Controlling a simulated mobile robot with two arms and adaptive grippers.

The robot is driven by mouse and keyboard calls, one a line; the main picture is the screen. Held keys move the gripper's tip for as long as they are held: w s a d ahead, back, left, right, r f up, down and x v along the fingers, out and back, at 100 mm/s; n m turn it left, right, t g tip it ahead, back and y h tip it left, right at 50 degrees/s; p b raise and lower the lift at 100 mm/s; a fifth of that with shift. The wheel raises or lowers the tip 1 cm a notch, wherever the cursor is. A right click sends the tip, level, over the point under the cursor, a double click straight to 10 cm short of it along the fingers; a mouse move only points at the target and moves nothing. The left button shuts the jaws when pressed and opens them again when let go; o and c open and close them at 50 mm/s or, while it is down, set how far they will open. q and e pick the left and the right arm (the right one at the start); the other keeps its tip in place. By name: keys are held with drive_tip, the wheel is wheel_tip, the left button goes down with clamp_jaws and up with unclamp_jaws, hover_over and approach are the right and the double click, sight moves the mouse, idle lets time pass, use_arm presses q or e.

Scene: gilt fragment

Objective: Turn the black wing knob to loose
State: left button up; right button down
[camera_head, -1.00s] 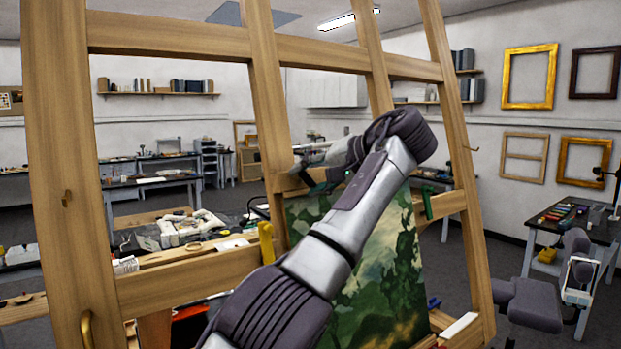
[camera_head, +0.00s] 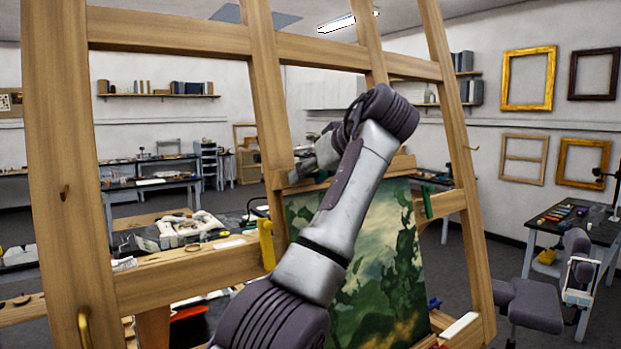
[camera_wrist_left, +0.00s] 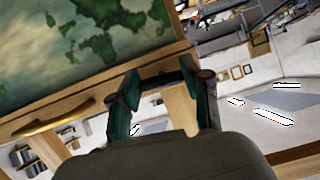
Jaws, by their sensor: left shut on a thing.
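The black wing knob (camera_wrist_left: 168,78) shows as a dark bar between the fingertips of my left gripper (camera_wrist_left: 168,82) in the left wrist view. The gripper is shut on it, with a dark green finger at each end. The knob's turned position is hard to read. In the head view my left gripper (camera_head: 292,178) is at the easel's middle upright, above the painting. My forearm partly covers the painting, and the knob cannot be made out there.
The wooden easel (camera_head: 70,180) stands close in front of me. It carries a green landscape painting (camera_head: 385,270). A yellow clamp (camera_head: 267,243) and a green clamp (camera_head: 427,203) sit at its sides.

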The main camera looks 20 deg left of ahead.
use_arm(q)
drive_tip(key=shift+n, duration=0.5)
drive_tip(key=o, duration=1.2)
drive_tip(key=shift+c, duration=0.2)
drive_tip(key=shift+d, duration=0.1)
drive_tip(key=v, duration=0.7)
drive_tip(key=shift+s, duration=0.2)
drive_tip(key=shift+w+r, duration=0.1)
